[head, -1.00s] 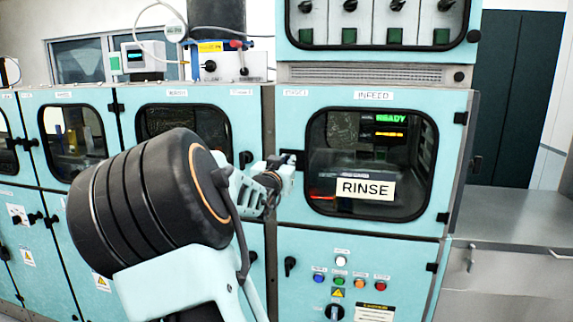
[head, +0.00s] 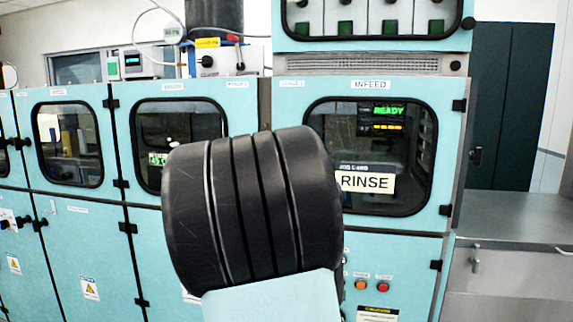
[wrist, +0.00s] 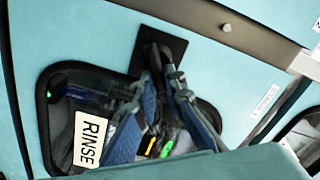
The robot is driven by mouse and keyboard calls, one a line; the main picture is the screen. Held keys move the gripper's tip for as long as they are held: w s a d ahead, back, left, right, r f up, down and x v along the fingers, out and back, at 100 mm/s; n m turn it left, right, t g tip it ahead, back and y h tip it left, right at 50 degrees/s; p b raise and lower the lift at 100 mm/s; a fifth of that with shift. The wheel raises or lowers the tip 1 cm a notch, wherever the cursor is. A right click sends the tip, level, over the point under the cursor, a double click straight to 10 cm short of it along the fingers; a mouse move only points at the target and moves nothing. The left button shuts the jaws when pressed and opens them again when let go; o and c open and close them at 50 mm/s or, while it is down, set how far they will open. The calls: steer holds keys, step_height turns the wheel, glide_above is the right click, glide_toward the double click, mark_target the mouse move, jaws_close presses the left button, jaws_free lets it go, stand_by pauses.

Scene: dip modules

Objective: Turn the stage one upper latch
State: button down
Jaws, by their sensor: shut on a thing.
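The stage one upper latch is a black handle on a dark square plate (wrist: 150,52) in the wrist view, at the edge of the infeed door window. My gripper (wrist: 158,84) reaches up from below in that view, its blue-grey fingers closed around the latch handle. How far the handle is turned is hard to tell. In the head view my own black arm joint hides the gripper and the latch. The infeed door (head: 400,224) sits flush in its frame, with a RINSE sign (head: 367,183) on its window; the sign (wrist: 90,139) also shows in the wrist view.
A green READY display (head: 389,110) glows behind the infeed window. Neighbouring teal cabinet doors (head: 78,210) stand to the left. A metal counter (head: 520,230) is at the right. Buttons (head: 383,286) sit below the infeed door, partly hidden by my arm.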

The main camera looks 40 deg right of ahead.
steer(key=shift+s+d+f+m+b, duration=0.1)
steer(key=shift+f+m+b, duration=0.1)
steer(key=shift+m+b, duration=1.25)
steer(key=shift+f+m+b, duration=0.2)
steer(key=shift+m+b, duration=0.75)
steer(key=shift+m, duration=1)
steer(key=c, duration=2)
jaws_free()
steer(key=shift+v, duration=3.8)
